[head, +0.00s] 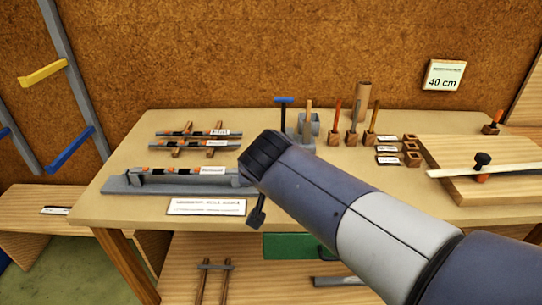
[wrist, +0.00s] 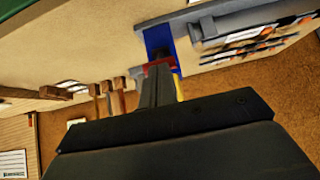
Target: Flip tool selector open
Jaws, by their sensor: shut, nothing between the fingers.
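A long grey rail (head: 130,184) holding dark tools lies at the front left of the workbench (head: 240,118). Several wooden tool holders (head: 352,137) stand at the back. A wooden board (head: 478,190) with a pale strip lies at the right. Bare bench shows at the back left.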

